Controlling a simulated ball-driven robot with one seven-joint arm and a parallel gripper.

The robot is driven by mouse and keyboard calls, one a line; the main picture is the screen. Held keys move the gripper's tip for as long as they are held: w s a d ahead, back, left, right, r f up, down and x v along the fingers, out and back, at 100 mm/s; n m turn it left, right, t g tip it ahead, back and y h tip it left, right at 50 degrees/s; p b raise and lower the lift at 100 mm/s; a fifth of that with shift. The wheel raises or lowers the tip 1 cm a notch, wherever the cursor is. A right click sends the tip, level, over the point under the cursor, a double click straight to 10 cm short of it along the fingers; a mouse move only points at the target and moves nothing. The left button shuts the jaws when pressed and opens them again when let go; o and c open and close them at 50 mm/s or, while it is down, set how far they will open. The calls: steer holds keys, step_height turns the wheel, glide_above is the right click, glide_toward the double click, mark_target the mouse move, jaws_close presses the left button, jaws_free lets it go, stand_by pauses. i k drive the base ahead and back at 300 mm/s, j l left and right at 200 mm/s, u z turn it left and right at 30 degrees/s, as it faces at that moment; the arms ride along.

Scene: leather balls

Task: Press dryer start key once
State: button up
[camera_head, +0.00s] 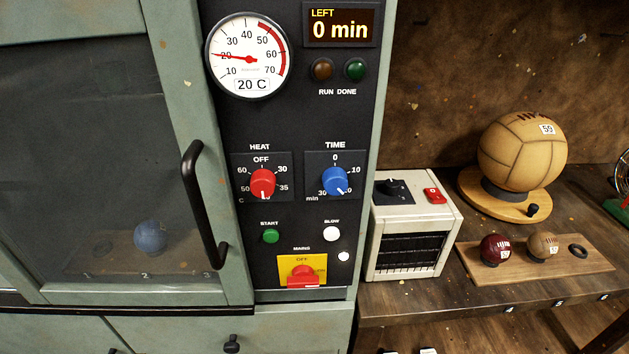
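The green START key (271,236) is a small round button on the dryer's black control panel (300,125), below the HEAT knob. The red HEAT knob (262,183) points downward, and the blue TIME knob (335,181) points to the lower right. The red MAINS switch (303,275) sits on a yellow plate; I cannot tell its setting for sure. The display (340,25) reads LEFT 0 min. The RUN lamp (322,69) and DONE lamp (355,69) look dark. The dial (248,56) reads 20 C. My gripper is not in view.
The dryer door (90,150) is shut, with a black handle (203,205) standing out left of the panel. A blue ball (150,236) lies behind its glass. A white BLOW button (332,234) is right of START. A cream heater box (414,225) and several balls stand on the right bench.

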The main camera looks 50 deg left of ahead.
mark_target(269, 235)
steer(key=u, duration=1.25)
